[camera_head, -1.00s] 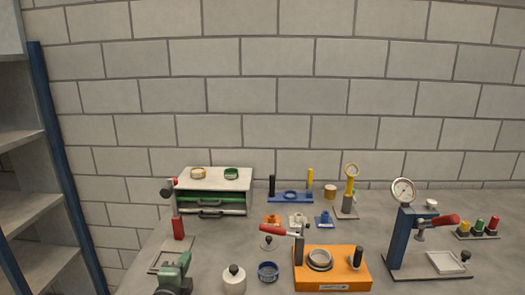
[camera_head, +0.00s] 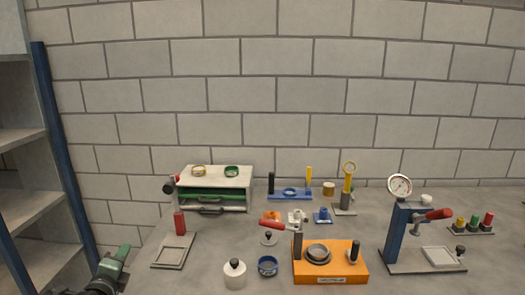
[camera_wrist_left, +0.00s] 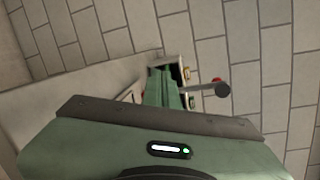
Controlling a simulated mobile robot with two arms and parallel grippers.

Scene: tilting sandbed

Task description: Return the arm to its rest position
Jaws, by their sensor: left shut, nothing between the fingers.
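My left gripper (camera_head: 119,256) is green and shows at the lower left of the head view, in front of the left part of the bench. Its fingers are shut with nothing between them, and it is clear of the objects on the bench. In the left wrist view the closed green fingers (camera_wrist_left: 165,88) point away from the camera, with the grey bench and brick wall beyond. My right gripper is in neither view.
A grey stand with a red block (camera_head: 179,222) is the nearest item right of my gripper. Shelves (camera_head: 25,200) stand at the left.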

